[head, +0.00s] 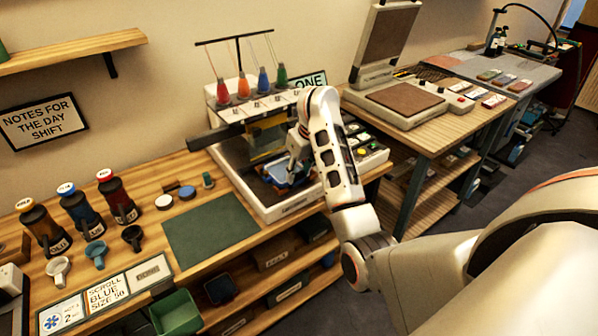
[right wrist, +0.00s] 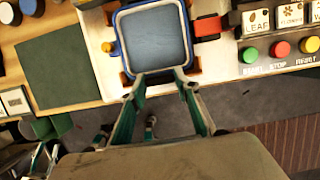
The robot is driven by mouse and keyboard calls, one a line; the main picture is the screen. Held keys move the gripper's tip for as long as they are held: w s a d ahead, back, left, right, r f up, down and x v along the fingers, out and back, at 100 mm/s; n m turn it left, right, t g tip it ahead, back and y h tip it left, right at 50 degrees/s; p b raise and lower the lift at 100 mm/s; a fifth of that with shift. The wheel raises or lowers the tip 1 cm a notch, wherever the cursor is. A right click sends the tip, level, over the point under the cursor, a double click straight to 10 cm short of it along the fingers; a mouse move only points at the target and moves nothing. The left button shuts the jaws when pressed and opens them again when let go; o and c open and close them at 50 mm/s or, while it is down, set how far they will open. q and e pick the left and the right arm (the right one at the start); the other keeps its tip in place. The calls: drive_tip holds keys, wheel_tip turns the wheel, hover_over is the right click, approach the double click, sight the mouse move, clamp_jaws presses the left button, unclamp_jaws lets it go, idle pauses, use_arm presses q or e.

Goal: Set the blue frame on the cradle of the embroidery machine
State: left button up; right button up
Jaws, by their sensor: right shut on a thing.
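The blue frame (head: 284,177) holds grey-blue cloth and is over the bed of the embroidery machine (head: 282,209). In the right wrist view the blue frame (right wrist: 121,42) lies roughly level, with my right gripper (right wrist: 161,74) shut on its near edge. In the head view my right gripper (head: 296,160) reaches down to the frame from above and partly covers it. Pale and dark parts of the machine, likely the cradle, show close around the frame, with a red block (right wrist: 207,27) at its right. I cannot tell whether the frame rests on the cradle.
Thread cones (head: 243,86) and the machine's head stand just above and behind the frame. A button panel (right wrist: 280,48) is close on the right. A green mat (head: 211,229), several bottles and labelled cards lie left on the bench. A heat press (head: 405,103) stands farther right.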

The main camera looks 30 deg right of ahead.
drive_tip(key=shift+f, duration=0.15)
drive_tip(key=o, duration=1.1)
wheel_tip(320, 180, up, 2)
drive_tip(key=shift+r+p, duration=0.2)
drive_tip(key=shift+p, duration=1.05)
drive_tip(key=shift+r, duration=1.05)
